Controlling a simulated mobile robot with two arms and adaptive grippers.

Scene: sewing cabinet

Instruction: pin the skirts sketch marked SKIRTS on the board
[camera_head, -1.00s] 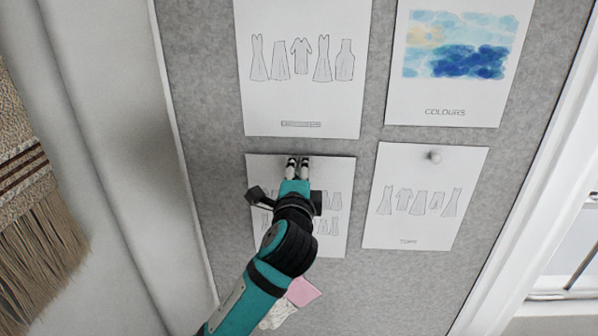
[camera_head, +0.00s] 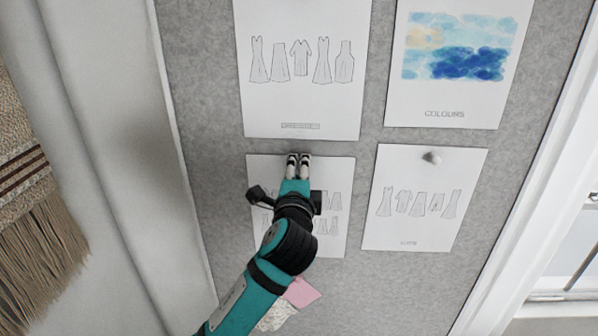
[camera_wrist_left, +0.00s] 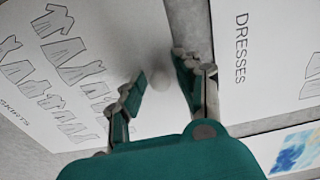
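The skirts sketch (camera_head: 335,175) is a white sheet lying flat on the grey board (camera_head: 215,95), below the upper-left sheet. In the left wrist view the sketch (camera_wrist_left: 105,35) shows the word SKIRTS and rows of drawn garments. A pale round pin head (camera_wrist_left: 159,80) is near its top edge, between my fingertips. My left gripper (camera_head: 298,160) is at the sketch's top edge and hides part of its middle. In the left wrist view my left gripper (camera_wrist_left: 160,72) has its fingers apart, with the pin head between them and no clear contact. My right gripper is out of view.
Pink and lace swatches (camera_head: 301,293) are low by my arm. A window frame is at right.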

